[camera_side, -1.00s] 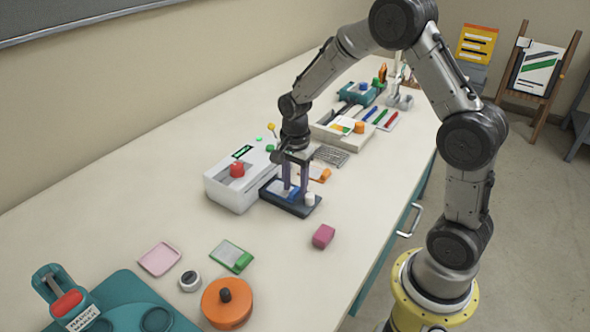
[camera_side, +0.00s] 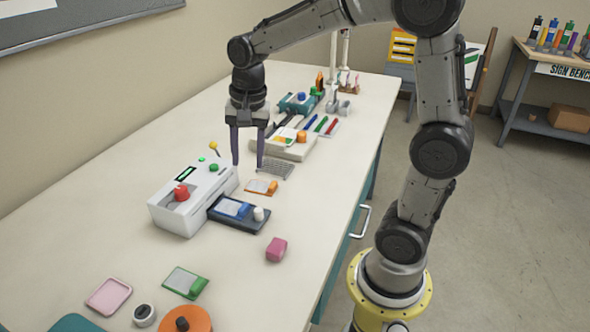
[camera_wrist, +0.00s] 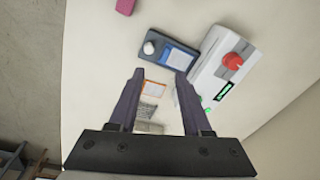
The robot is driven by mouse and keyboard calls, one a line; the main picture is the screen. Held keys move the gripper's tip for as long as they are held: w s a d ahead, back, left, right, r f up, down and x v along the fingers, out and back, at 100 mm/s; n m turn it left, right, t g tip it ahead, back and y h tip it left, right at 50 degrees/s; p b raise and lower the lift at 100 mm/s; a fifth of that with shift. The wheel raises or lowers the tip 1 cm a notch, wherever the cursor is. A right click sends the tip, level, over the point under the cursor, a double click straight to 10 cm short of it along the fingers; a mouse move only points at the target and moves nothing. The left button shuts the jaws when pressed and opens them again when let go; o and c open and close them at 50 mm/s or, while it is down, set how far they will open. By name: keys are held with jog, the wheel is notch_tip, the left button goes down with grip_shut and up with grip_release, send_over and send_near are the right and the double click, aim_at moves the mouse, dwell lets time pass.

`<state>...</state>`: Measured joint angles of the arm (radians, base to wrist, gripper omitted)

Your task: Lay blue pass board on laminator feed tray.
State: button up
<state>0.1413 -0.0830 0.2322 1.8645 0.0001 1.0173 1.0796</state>
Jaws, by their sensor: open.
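The blue pass board (camera_side: 231,208) lies flat on the dark feed tray (camera_side: 250,226) at the right side of the white laminator (camera_side: 178,213). In the wrist view the blue board (camera_wrist: 178,59) also lies on the tray (camera_wrist: 152,61), beside the laminator (camera_wrist: 218,70) with its red knob. A white knob (camera_side: 259,213) stands at the tray's right end, next to the board. My gripper (camera_side: 248,167) is open and empty, raised above the table behind the tray, apart from the board. In the wrist view my gripper's fingers (camera_wrist: 163,80) are spread with nothing held between them.
An orange board (camera_side: 262,187) and a wire rack (camera_side: 275,170) lie behind the tray. A pink block (camera_side: 276,249) sits in front of it.

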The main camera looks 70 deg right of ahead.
jog(key=s+a+r+n+t, duration=0.1)
jog(key=s+a+n+t, duration=0.1)
jog(key=s+n, duration=0.5)
jog(key=s+a+r+n+t, duration=0.1)
jog(key=s+a+n+t, duration=0.1)
jog(key=s+n, duration=0.5)
jog(key=s, duration=0.3)
jog(key=shift+a+r, duration=0.35)
jog(key=shift+a, duration=0.05)
